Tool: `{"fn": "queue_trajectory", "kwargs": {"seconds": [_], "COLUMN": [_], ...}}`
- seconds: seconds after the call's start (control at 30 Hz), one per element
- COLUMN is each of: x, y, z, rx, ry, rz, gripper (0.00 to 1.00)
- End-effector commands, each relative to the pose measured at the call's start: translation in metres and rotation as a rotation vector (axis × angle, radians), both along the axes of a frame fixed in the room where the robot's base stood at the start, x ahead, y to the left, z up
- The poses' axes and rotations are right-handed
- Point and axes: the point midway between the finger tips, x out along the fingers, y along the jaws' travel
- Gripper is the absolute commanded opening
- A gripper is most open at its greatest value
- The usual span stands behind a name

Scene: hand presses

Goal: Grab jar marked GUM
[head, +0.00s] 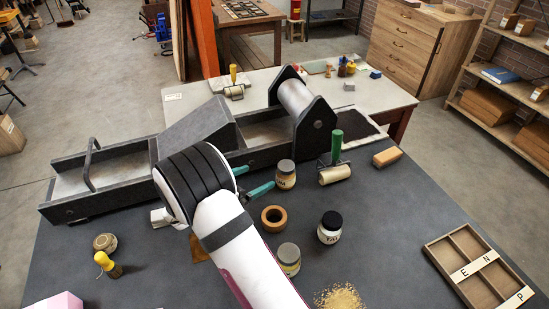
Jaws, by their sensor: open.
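Three small jars stand upright on the dark bench. One jar with a grey lid and pale label (286,175) is near the middle; its lettering is too small to read surely. A jar with a black lid (330,228) has a white label that seems to start with TA. A third jar with a grey lid and yellowish label (289,259) is partly hidden by my arm, and its lettering is not readable. My gripper (256,179) is open, its teal fingers pointing right, with the fingertips just left of the middle jar. I cannot tell whether they touch it.
A dark hand press (110,178) stretches behind my gripper. A green-handled roller (335,173), a wooden block (387,157) and a tan ring (274,218) lie around the jars. A divided wooden tray (447,259) is at right.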

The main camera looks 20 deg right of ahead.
Motion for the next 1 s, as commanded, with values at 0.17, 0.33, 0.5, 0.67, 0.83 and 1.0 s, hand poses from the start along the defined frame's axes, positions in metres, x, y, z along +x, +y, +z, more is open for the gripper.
{"fn": "queue_trajectory", "kwargs": {"seconds": [0.17,0.33,0.5,0.67,0.83,1.0], "x": [0.021,0.038,0.047,0.059,0.063,0.062], "y": [-0.042,-0.073,-0.092,-0.117,-0.123,-0.122], "z": [-0.02,-0.034,-0.045,-0.059,-0.061,-0.061], "rx": [-0.001,0.001,0.002,0.003,0.003,0.002], "ry": [0.002,-0.001,-0.001,-0.003,-0.003,-0.002], "rz": [-0.007,-0.007,-0.007,-0.007,-0.005,-0.006], "gripper": [0.99,0.99,0.99,0.99,0.99,0.89]}}
